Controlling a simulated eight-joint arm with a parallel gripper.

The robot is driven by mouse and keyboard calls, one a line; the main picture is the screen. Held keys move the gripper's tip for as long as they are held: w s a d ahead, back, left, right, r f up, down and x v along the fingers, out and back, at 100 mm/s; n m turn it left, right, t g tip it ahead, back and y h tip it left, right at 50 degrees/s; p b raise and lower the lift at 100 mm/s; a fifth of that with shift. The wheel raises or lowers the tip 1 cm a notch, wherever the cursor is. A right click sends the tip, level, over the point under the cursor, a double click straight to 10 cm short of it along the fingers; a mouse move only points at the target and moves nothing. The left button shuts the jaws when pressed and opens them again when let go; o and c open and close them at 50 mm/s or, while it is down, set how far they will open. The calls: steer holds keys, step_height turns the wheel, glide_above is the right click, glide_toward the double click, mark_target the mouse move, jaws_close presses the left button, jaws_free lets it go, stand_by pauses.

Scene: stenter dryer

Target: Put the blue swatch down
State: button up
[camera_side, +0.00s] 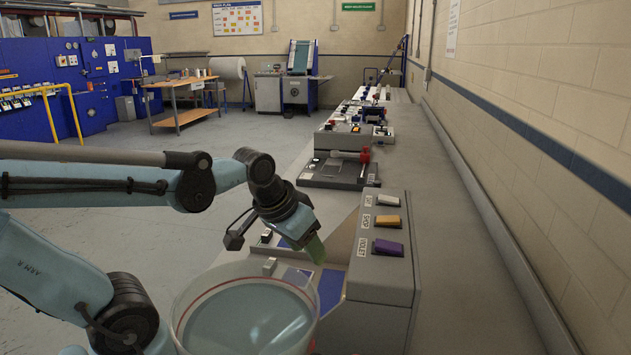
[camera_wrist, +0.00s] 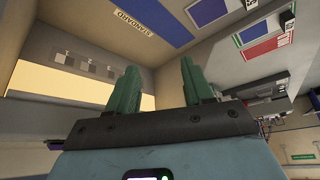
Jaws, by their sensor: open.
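My gripper (camera_side: 316,249) is open over the front of the grey booth with the labelled buttons. In the wrist view its two green fingers (camera_wrist: 159,68) stand apart with nothing between them. A blue patch (camera_wrist: 207,11) lies on the booth's grey surface beyond the fingers, at the top of the wrist view. Beside it is a longer blue strip (camera_wrist: 140,8) next to the word STANDARD. I cannot tell for certain which blue piece is the swatch. In the side view blue shows inside the booth (camera_side: 331,287), partly hidden by the clear tub.
A clear tub (camera_side: 186,309) with a red line stands in front of the booth. The grey booth (camera_side: 382,278) carries white, yellow and purple buttons. Farther along the bench is a grey device (camera_side: 340,170) with a red knob. The bench's right side is clear along the wall.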

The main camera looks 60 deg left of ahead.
mark_target(269, 259)
steer(key=s+a+n+g, duration=0.2)
steer(key=a+n+g, duration=0.3)
steer(key=a, duration=0.9)
steer(key=shift+n+t, duration=0.3)
steer(key=shift+t, duration=0.1)
steer(key=shift+w+a+f, duration=0.25)
steer(key=shift+f, duration=1.8)
steer(key=shift+w+a+f, duration=0.2)
steer(key=shift+w+f, duration=0.05)
steer(key=shift+f, duration=1.85)
steer(key=shift+w+a+f, duration=0.25)
steer(key=shift+f, duration=1.8)
steer(key=shift+c, duration=0.3)
jaws_close()
